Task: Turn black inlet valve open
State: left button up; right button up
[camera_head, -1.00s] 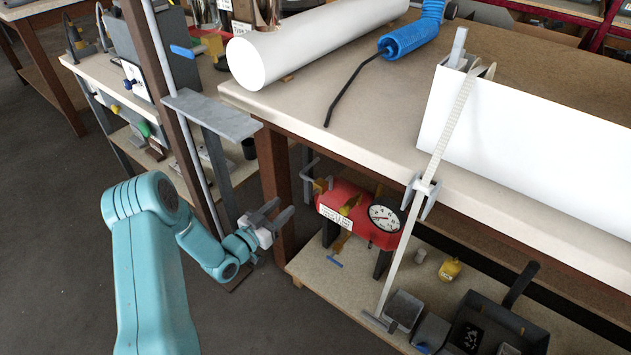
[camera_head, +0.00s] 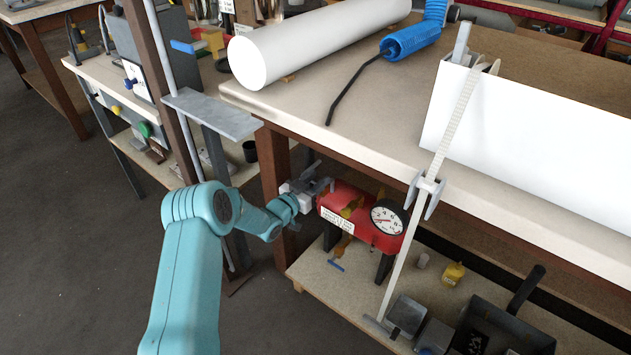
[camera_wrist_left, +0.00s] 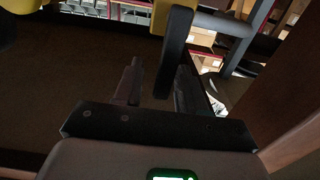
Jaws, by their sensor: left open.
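A red unit (camera_head: 358,218) with a white label and a round dial gauge (camera_head: 386,217) stands on the lower shelf under the bench. My left gripper (camera_head: 318,180) is at the left end of this unit, below the bench edge, with its fingers pointing toward it. In the head view the gripper covers the fittings there. In the left wrist view a black bar-shaped handle (camera_wrist_left: 174,50), which looks like the inlet valve's, hangs between the two fingers of my open left gripper (camera_wrist_left: 160,78). I cannot tell whether either finger touches it. My right gripper is not in view.
The bench top (camera_head: 340,170) overhangs the unit, and a brown table leg (camera_head: 272,165) stands close to my left wrist. A bar clamp (camera_head: 410,240) hangs right of the gauge. A yellow bottle (camera_head: 453,273) and a dark dustpan-like tray (camera_head: 500,320) are on the shelf.

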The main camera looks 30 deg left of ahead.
pick_arm(q)
jog(key=shift+c, duration=0.3)
grip_shut()
jog(key=a+f+n+b, duration=0.6)
jog(key=n+b, duration=0.2)
jog(key=n, duration=0.9)
jog(key=shift+w+n, duration=0.2)
jog(key=shift+n, duration=0.2)
jog(key=shift+d, duration=0.1)
